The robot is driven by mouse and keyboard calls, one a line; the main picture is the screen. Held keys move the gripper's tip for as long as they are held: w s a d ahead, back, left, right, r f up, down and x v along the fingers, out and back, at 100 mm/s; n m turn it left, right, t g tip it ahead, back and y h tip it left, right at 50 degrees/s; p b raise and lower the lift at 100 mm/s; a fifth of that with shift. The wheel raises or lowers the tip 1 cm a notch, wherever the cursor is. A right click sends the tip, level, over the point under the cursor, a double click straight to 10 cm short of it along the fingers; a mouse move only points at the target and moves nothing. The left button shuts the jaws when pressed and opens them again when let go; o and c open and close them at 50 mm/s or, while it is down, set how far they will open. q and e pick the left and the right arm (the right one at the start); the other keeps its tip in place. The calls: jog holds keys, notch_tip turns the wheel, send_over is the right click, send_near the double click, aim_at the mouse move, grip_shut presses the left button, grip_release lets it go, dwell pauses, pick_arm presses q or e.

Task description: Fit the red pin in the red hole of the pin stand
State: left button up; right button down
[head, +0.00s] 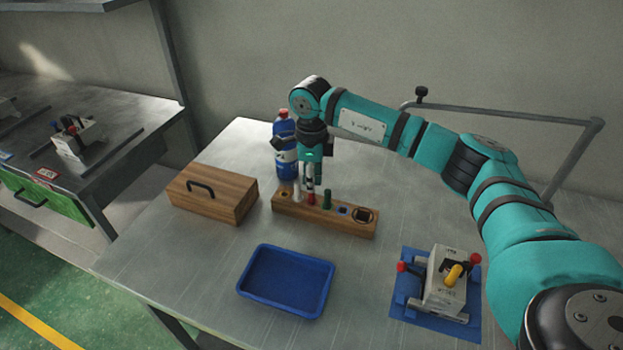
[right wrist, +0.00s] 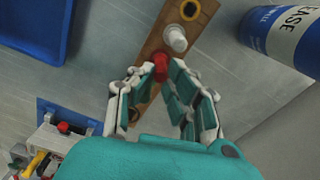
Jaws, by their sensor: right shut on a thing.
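The wooden pin stand (head: 285,206) lies on the metal table; it also shows in the right wrist view (right wrist: 153,44). My right gripper (head: 311,186) points down over the stand and is shut on the red pin (head: 311,199). In the right wrist view the red pin (right wrist: 160,66) sits between the fingertips, over the stand. The red hole is hidden under the pin and fingers, so I cannot tell how deep the pin sits. My left gripper is out of view.
A blue bottle (head: 285,140) stands close behind the stand. A wooden box (head: 213,194) with a handle is at the left. A blue tray (head: 258,306) lies in front. A clamp fixture (head: 440,285) on a blue mat stands at the right front.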

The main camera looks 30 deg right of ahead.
jog(key=shift+f, duration=0.3)
jog(key=c, duration=1.2)
grip_release()
notch_tip(320, 180, up, 12)
jog(key=shift+r, duration=0.1)
